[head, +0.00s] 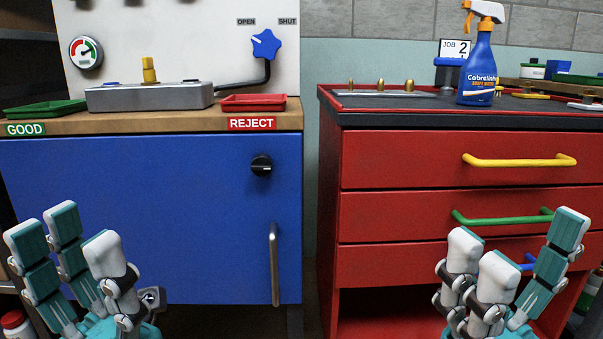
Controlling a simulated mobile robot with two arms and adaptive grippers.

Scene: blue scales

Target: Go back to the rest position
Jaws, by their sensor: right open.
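My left gripper (76,240) is at the lower left of the head view, in front of the blue cabinet. Its white-tipped teal fingers point up and stand apart, with nothing between them. My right gripper (522,250) is at the lower right, in front of the red drawer cabinet. Its fingers also point up, spread and empty. Neither gripper visibly holds anything. Most of both arms is out of view below.
The blue cabinet (150,210) carries a green tray (45,109), a grey block (150,97) and a red tray (253,103). The red drawer cabinet (400,160) has yellow, green and blue handles; a blue spray bottle (480,65) stands on it. A dark gap separates the cabinets.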

